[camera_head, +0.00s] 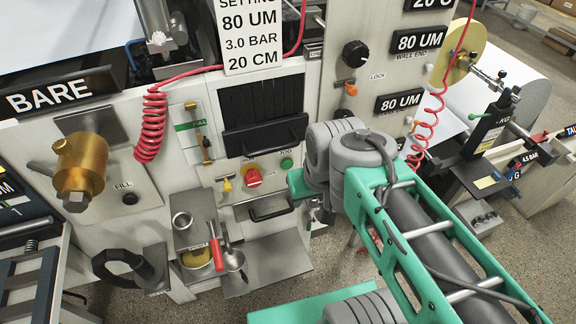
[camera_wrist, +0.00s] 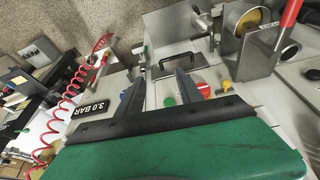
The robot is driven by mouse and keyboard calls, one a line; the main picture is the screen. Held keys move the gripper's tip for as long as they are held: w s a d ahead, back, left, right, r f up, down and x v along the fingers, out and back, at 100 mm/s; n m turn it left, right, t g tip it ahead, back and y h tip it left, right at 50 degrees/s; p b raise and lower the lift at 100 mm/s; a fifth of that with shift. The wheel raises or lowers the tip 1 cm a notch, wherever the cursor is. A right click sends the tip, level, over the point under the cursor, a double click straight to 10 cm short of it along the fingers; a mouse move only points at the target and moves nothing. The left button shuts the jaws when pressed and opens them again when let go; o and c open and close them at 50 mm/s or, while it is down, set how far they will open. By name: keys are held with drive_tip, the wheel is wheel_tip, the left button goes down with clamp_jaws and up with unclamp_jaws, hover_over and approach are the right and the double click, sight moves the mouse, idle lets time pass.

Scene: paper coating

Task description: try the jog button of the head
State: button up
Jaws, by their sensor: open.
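The jog button is a small green round button (camera_head: 286,163) under the "JOG" label on the head's front panel. In the wrist view the green button (camera_wrist: 169,101) shows between the fingers of my gripper (camera_wrist: 161,78). My gripper is open and nothing is held. I cannot tell the distance from the fingers to the panel; no contact shows. A red knob (camera_head: 253,178) sits left of the button in the head view; the red knob (camera_wrist: 205,90) is just outside the fingers in the wrist view. In the head view my wrist covers much of the gripper.
A black drawer handle (camera_head: 272,212) lies below the buttons. A yellow knob (camera_head: 226,185) is left of them. A tray (camera_head: 266,262) with cups and a red-handled ladle (camera_head: 216,250) juts out below. Coiled red hoses (camera_head: 152,125) hang on both sides.

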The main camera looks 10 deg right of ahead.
clamp_jaws()
idle(0.5)
idle(1.3)
